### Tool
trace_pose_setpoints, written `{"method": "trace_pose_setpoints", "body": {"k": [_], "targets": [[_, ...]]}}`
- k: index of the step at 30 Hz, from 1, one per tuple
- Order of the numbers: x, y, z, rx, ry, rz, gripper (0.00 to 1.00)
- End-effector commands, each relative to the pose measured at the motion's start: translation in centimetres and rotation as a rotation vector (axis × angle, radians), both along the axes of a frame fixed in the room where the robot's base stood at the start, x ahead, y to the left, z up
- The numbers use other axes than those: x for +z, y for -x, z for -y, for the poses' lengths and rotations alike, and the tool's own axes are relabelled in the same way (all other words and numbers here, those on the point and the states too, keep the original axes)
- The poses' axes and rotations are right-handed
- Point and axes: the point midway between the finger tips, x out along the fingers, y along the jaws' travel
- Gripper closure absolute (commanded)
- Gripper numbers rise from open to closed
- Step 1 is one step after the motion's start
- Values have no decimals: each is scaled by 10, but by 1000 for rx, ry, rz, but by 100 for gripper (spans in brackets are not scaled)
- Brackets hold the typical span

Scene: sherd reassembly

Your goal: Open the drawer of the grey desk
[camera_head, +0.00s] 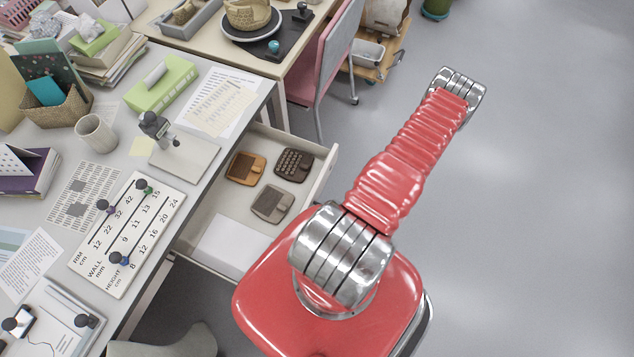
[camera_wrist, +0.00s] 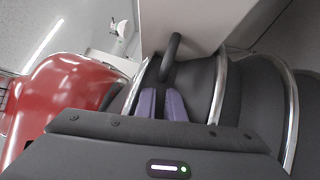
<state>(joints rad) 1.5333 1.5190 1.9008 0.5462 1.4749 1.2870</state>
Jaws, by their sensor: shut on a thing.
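The grey desk (camera_head: 222,125) stands at the left in the head view. Its drawer (camera_head: 325,170) is pulled out and open, with sherd-like tiles and a white sheet showing inside. In the wrist view the pale drawer front (camera_wrist: 205,22) carries a dark bar handle (camera_wrist: 172,48). My gripper (camera_wrist: 162,100), with purple finger pads, is shut on this handle. In the head view my red arm hides the gripper, the handle and the near corner of the drawer.
The drawer holds a brown tile (camera_head: 246,168), a dark patterned tile (camera_head: 294,164) and a grey-brown tile (camera_head: 272,204). A pink chair (camera_head: 322,58) stands behind the drawer. A grey seat (camera_head: 165,343) is at the bottom. Floor to the right is clear.

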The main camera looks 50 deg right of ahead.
Motion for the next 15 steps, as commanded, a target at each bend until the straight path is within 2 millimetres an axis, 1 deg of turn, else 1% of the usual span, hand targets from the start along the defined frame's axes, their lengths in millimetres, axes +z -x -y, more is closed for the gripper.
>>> {"method": "trace_pose_setpoints", "body": {"k": [2, 3, 10, 15], "targets": [[-4, 0, 1, 2, 11, -5, 100], [-4, 0, 1, 2, 11, -5, 90], [-2, 0, 0, 1, 8, -3, 74], [-2, 0, 0, 1, 6, -2, 73]]}}
